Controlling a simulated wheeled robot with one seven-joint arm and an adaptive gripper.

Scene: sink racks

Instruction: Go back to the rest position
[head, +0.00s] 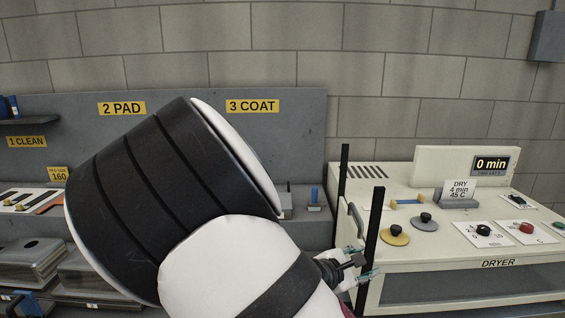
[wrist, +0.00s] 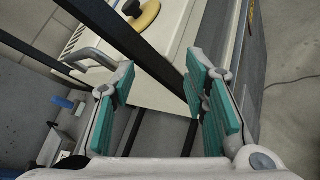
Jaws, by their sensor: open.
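My gripper (head: 357,266) is open, with nothing between its fingers. In the head view it is beside the left front of the dryer (head: 480,282), near a black upright post (head: 371,238). In the wrist view the teal finger pads of my gripper (wrist: 158,110) stand apart, and a dark post (wrist: 160,66) crosses behind them. The cream dryer body (wrist: 158,60) lies beyond. My arm covers the middle of the head view and hides much of the bench.
A second black post (head: 342,190) and a grey handle (head: 357,222) stand close to my gripper. Yellow (head: 394,235) and grey (head: 422,222) knobbed discs sit on the dryer top. Stacked metal trays (head: 28,262) are at left. Open floor (wrist: 288,60) shows at right in the wrist view.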

